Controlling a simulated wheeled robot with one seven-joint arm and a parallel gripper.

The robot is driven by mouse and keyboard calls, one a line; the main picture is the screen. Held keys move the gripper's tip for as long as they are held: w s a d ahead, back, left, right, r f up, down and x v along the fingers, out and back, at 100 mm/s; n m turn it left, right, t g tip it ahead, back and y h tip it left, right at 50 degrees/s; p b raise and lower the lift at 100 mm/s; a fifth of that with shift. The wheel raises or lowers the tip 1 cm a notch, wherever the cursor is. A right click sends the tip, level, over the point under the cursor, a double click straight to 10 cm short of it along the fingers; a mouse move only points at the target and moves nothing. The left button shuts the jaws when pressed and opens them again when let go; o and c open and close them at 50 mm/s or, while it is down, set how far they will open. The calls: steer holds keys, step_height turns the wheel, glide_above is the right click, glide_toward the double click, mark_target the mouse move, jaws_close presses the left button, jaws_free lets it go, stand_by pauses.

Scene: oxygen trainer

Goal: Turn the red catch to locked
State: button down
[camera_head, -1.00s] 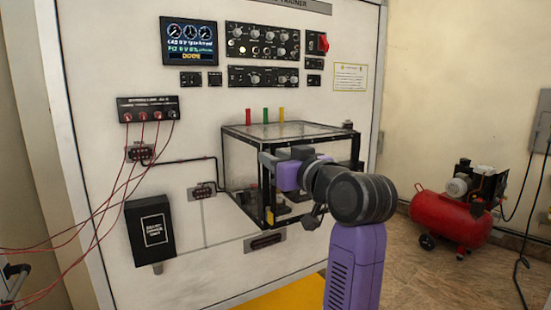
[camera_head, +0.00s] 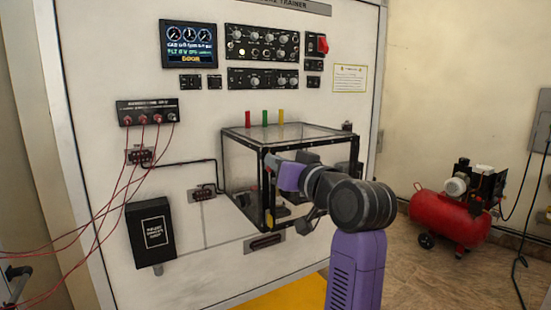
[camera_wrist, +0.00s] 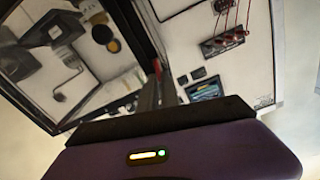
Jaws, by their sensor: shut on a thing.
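The clear box (camera_head: 300,132) with a black frame stands out from the white trainer panel. My gripper (camera_head: 272,160) is at the box's upper front edge. In the wrist view, my gripper's narrow fingers (camera_wrist: 158,82) are close together beside the black frame (camera_wrist: 148,42). A small red piece, which looks like the red catch (camera_wrist: 157,67), shows at their tips, and they are shut on it. The fingers hide most of it, so I cannot tell its angle.
The panel screen (camera_head: 190,44) shows gauges and a yellow bottom line. Red, green and yellow pegs (camera_head: 265,117) stand on the box top. Red cables (camera_head: 125,190) hang at the left. A red compressor (camera_head: 452,215) stands on the floor at right, with open floor before it.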

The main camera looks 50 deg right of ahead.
steer(key=shift+s+d+f+m+p, duration=0.2)
steer(key=shift+m+p, duration=0.75)
steer(key=shift+m, duration=1.6)
steer(key=shift+w+d+f+m+p, duration=0.1)
steer(key=shift+d+f+m+p, duration=0.25)
steer(key=shift+m+p, duration=1.4)
steer(key=shift+s+d+f+m+p, duration=0.15)
steer(key=shift+f+m, duration=0.2)
steer(key=shift+m, duration=2.95)
steer(key=c, duration=1.6)
jaws_free()
steer(key=b+v, duration=0.1)
steer(key=v, duration=0.6)
steer(key=shift+s+a+b, duration=0.15)
steer(key=shift+s+b, duration=0.15)
steer(key=shift+s, duration=0.1)
